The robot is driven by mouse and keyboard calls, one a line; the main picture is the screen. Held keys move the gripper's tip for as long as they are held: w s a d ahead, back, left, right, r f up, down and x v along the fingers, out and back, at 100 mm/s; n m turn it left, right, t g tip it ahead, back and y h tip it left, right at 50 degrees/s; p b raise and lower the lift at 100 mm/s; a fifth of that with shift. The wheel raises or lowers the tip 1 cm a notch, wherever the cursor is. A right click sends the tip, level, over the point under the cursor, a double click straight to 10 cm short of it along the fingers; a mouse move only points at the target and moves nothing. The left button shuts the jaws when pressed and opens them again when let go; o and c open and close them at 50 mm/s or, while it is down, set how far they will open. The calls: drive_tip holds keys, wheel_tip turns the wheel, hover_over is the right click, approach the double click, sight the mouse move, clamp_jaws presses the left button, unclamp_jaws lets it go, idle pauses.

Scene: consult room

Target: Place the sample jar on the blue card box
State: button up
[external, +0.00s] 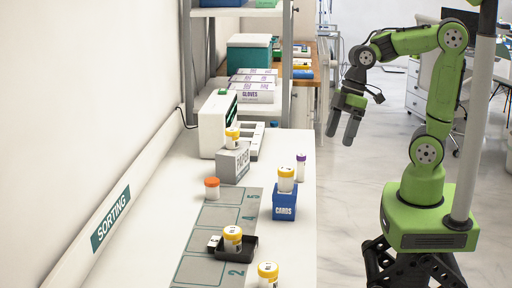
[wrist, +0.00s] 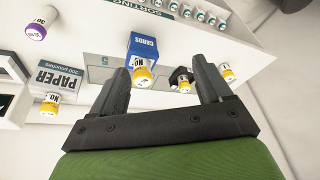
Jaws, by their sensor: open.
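The blue card box (external: 284,206) stands near the right edge of the white counter. A white sample jar with a yellow lid (external: 286,180) stands upright on top of it. Both also show in the wrist view, the blue box (wrist: 143,44) and the jar (wrist: 143,74), between and beyond my fingers. My gripper (external: 347,130) is open and empty, raised over the floor to the right of the counter, clear of the box and jar. In the wrist view its two fingers (wrist: 161,65) are spread with nothing held.
Similar yellow-lidded jars stand on the grey paper box (external: 234,162), in a black tray (external: 250,246) and at the counter's near end (external: 268,274). A purple-lidded jar (external: 301,168) is behind the blue box; an orange-lidded jar (external: 212,189) is left. A shelf post (external: 287,60) rises farther back.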

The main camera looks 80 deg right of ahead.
drive_tip(key=s+d+r+m+t+h, duration=0.2)
drive_tip(key=s+m, duration=0.4)
drive_tip(key=s, duration=0.3)
drive_tip(key=shift+s+d+t, duration=0.3)
drive_tip(key=shift+s+d, duration=0.1)
drive_tip(key=shift+d, duration=0.15)
